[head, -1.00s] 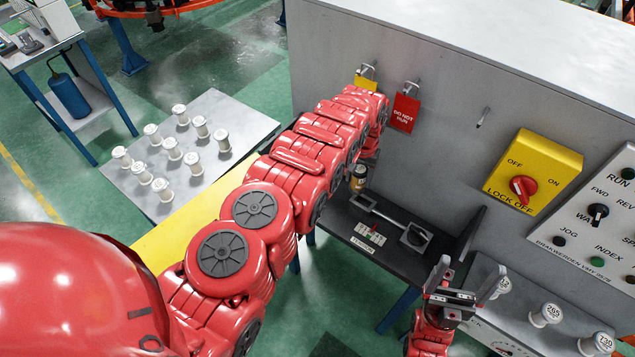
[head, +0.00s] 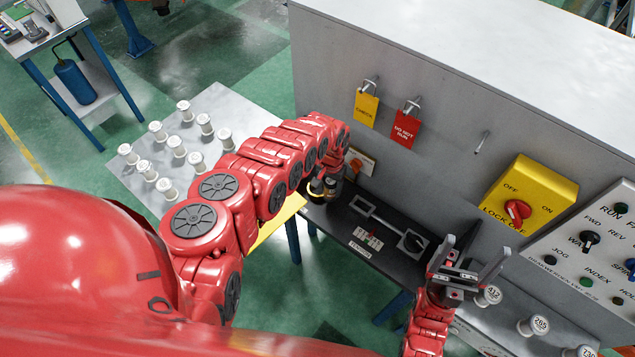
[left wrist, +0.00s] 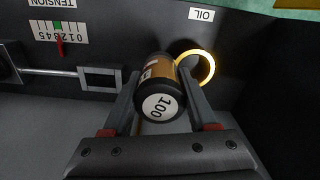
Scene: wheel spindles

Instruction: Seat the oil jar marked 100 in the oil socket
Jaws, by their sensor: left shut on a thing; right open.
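The oil jar marked 100 (left wrist: 160,92) has a dark body, an amber band and a white end disc with the number. In the left wrist view it lies between the two fingers of my left gripper (left wrist: 160,108), which is shut on it. The oil socket (left wrist: 196,67), a lit yellow ring under the OIL label (left wrist: 201,14), shows just beyond the jar and to its right, partly hidden by it. In the head view my left gripper (head: 322,187) is at the left end of the dark shelf. My right gripper (head: 470,260) is open and empty at the lower right.
The dark shelf (head: 385,262) carries a tension scale (head: 367,238) and a metal rod with a square end close to the jar. Tags hang on the grey cabinet wall (head: 440,120) behind. Several white spools (head: 177,146) stand on a plate at left.

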